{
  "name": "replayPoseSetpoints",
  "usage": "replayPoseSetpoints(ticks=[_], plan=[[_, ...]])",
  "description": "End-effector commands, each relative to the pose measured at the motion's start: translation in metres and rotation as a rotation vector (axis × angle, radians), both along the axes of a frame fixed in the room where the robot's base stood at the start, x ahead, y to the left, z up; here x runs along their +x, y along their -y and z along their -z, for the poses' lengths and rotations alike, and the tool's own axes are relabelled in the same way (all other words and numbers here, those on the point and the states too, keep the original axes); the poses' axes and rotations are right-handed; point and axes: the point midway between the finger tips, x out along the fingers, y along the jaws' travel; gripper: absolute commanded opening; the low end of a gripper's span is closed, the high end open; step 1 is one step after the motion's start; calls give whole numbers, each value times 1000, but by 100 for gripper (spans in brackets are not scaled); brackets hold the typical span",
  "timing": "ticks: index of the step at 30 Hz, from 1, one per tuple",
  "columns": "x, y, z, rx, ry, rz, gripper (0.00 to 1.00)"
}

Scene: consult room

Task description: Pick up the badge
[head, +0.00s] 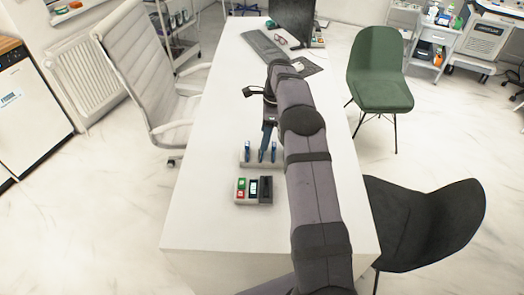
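I cannot make out for certain which thing is the badge. A small grey tray (241,197) on the white desk holds small flat items: a red and green piece (241,187), a black and white piece (253,187) and a black piece (265,188). Just beyond it stands a low, light rack (255,163) with upright blue items (247,151). My gripper (267,140) points down over this rack, beyond the tray. A dark blue shape runs from it into the rack. The fingers are too small and too covered by my wrist to tell open from shut.
The white desk (205,215) is bare to the left and front. A keyboard (263,44), glasses (281,39) and a monitor (293,18) are at its far end. A white chair (140,60) stands left, green (378,75) and black (425,220) chairs right.

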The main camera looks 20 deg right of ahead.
Motion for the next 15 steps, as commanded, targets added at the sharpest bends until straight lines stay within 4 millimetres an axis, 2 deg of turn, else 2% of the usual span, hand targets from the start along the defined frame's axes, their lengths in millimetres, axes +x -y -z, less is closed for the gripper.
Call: replayPoseSetpoints(ticks=[5, 15], plan=[[0, -4, 9, 1, -4, -2, 64], [2, -11, 47, 1, -2, -1, 64]])
